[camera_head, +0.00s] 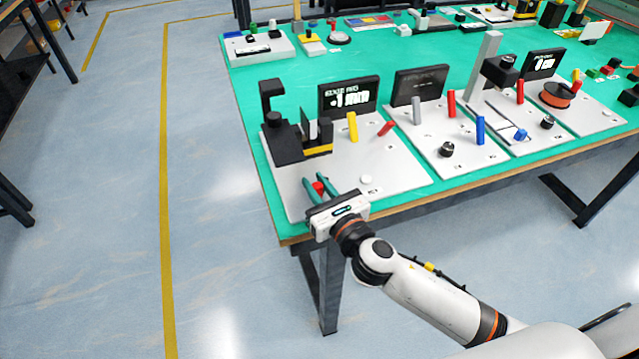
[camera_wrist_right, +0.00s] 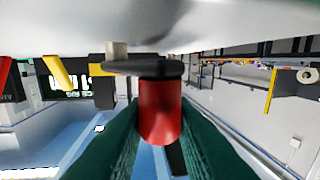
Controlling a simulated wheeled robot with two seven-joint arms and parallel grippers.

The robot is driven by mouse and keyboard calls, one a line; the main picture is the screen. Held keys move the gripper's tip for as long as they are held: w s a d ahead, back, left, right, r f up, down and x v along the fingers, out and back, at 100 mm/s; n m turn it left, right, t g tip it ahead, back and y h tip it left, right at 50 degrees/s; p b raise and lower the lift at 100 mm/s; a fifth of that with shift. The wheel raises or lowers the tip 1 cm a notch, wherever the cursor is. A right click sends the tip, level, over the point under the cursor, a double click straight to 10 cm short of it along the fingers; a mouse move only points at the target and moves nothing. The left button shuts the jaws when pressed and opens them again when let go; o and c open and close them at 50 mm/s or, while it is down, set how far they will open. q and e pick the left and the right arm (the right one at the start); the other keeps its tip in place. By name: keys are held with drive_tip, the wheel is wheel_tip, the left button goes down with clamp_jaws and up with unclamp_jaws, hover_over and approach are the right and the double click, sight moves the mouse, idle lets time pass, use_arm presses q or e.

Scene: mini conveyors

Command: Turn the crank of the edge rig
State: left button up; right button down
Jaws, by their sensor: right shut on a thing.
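The edge rig is the leftmost white plate (camera_head: 345,180) on the green table, with a black stand (camera_head: 284,138) and a dark display (camera_head: 349,96) whose small text I cannot read surely. The crank's red handle (camera_head: 319,187) is near the plate's front left edge. My right gripper (camera_head: 318,184) has its green fingers on both sides of this handle and is shut on it. In the right wrist view, the red handle (camera_wrist_right: 160,112) sits between the green fingers, joined to a dark crank arm (camera_wrist_right: 143,68). My left gripper is not in view.
A yellow lever (camera_head: 352,127), a red lever (camera_head: 386,128) and a white button (camera_head: 366,180) are on the same plate. More rigs stand to the right, with a blue lever (camera_head: 480,130). The floor left of the table is clear.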

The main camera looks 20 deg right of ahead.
drive_tip(key=m+h, duration=0.2)
drive_tip(key=a+h+p, duration=0.1)
drive_tip(key=h, duration=0.1)
drive_tip(key=shift+w+r+m, duration=0.15)
drive_tip(key=shift+w+m, duration=0.2)
drive_tip(key=shift+m, duration=0.05)
drive_tip(key=h, duration=0.1)
drive_tip(key=m+h, duration=0.1)
drive_tip(key=h, duration=0.1)
drive_tip(key=shift+w+a+m+p, duration=0.2)
drive_tip(key=shift+w+m+p, duration=0.1)
drive_tip(key=m+h, duration=0.1)
drive_tip(key=w+m+g+h, duration=0.1)
drive_tip(key=h, duration=0.1)
drive_tip(key=shift+a+m+h, duration=0.2)
drive_tip(key=shift+m+h, duration=0.1)
drive_tip(key=shift+w+m+g+h, duration=0.25)
drive_tip(key=shift+m+g+h, duration=0.35)
drive_tip(key=shift+h, duration=0.35)
drive_tip(key=shift+w+m+g+h, duration=0.2)
drive_tip(key=shift+m+g+h, duration=0.2)
drive_tip(key=shift+m+h, duration=0.45)
drive_tip(key=shift+h, duration=0.3)
drive_tip(key=c, duration=1.3)
unclamp_jaws()
